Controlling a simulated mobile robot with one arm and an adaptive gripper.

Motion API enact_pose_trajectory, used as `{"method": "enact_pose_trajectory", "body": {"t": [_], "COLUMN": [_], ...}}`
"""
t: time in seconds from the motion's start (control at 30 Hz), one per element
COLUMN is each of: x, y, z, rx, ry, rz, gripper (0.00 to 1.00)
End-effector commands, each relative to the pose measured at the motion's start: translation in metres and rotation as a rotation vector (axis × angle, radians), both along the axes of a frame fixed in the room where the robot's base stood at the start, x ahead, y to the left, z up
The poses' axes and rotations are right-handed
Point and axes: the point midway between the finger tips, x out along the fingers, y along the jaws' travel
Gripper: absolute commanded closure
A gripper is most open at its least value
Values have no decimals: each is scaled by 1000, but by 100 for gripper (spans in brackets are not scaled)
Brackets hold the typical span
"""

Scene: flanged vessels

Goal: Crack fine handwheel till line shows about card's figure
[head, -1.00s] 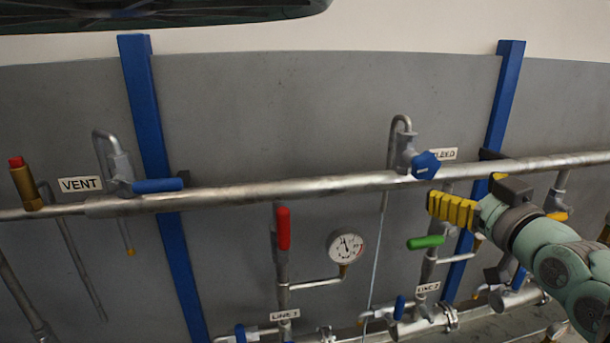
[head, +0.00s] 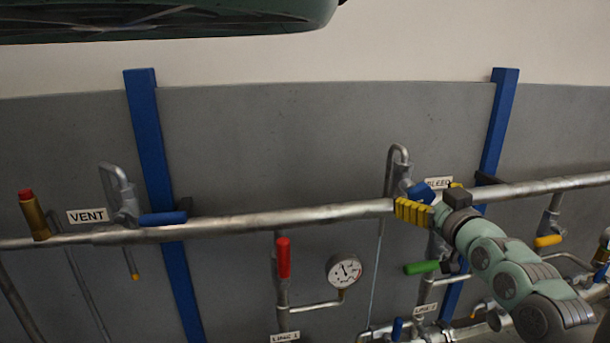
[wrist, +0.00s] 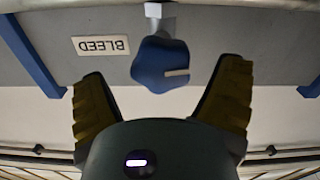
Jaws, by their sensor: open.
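The fine handwheel, a blue lobed knob (head: 421,193) on the small valve beside the BLEED label (head: 438,183), is partly hidden by my gripper in the head view. In the wrist view the knob (wrist: 162,66) sits between and ahead of the fingers, with a pale mark on its face. My gripper (wrist: 163,95) is open with yellow ridged fingers, one either side of the knob, and no contact shows. It also shows in the head view (head: 414,211). The pressure gauge (head: 343,270) has a white dial, its reading too small to tell. I see no card.
A silver pipe (head: 270,218) runs across the wall. A blue VENT lever (head: 162,218), a red-handled valve (head: 283,258) and a green handle (head: 421,267) stand out from the pipework. Blue posts (head: 150,140) rise behind. The space left of my gripper is open.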

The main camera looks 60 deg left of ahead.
Motion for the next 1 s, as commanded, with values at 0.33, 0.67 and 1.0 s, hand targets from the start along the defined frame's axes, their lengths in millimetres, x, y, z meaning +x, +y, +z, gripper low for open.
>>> {"method": "enact_pose_trajectory", "body": {"t": [0.33,0.67,1.0], "x": [3,3,3], "y": [16,16,15], "z": [0,-1,-1], "rx": [-1,0,0], "ry": [1,1,1], "rz": [7,6,5], "gripper": [10,18,53]}}
